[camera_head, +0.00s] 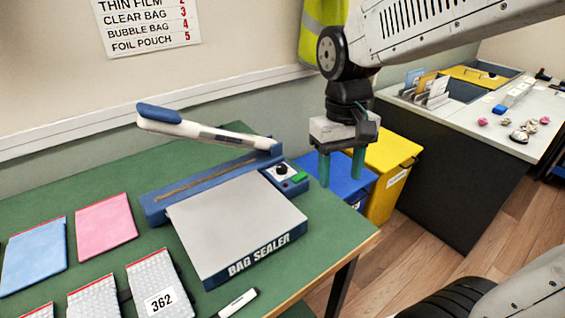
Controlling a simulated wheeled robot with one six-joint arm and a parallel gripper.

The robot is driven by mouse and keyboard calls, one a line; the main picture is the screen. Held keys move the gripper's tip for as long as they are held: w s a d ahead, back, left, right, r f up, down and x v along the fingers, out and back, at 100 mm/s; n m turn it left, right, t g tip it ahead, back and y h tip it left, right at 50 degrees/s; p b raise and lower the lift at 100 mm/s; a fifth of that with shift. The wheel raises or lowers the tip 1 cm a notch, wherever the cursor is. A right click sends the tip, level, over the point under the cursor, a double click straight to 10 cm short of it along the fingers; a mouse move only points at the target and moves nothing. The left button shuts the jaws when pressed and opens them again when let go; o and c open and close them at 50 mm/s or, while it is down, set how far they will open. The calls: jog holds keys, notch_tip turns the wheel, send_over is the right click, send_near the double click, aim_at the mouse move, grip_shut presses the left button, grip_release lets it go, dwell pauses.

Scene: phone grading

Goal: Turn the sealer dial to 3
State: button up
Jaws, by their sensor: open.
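The bag sealer (236,222) sits on the green table with its blue-handled arm (200,128) raised. Its dial (281,169) is a small black knob on the control panel at the sealer's right end, beside a green part (299,177). The dial's setting is too small to read. My gripper (341,168) points down with its two green fingers apart and nothing between them. In the picture it is to the right of the dial, apart from it, past the sealer's right end.
Blue and pink bags (104,226), bubble bags (158,283) and a marker (238,303) lie on the green table (343,228). A wall sign (148,24) lists bag types with numbers. Blue (336,178) and yellow (385,190) bins stand beyond the table's right edge.

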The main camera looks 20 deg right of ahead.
jog(key=w+a+f, duration=0.2)
jog(key=w+f, duration=0.1)
jog(key=w, duration=0.6)
jog(key=w+a+f, duration=0.1)
jog(key=w+f, duration=0.3)
jog(key=w, duration=0.5)
jog(key=m+t, duration=0.1)
send_over(282, 166)
jog(key=shift+w+r, duration=0.1)
jog(key=shift+r, duration=0.2)
notch_tip(282, 166, down, 7)
jog(key=shift+r, duration=0.1)
jog(key=shift+f, duration=0.45)
jog(key=c, duration=1)
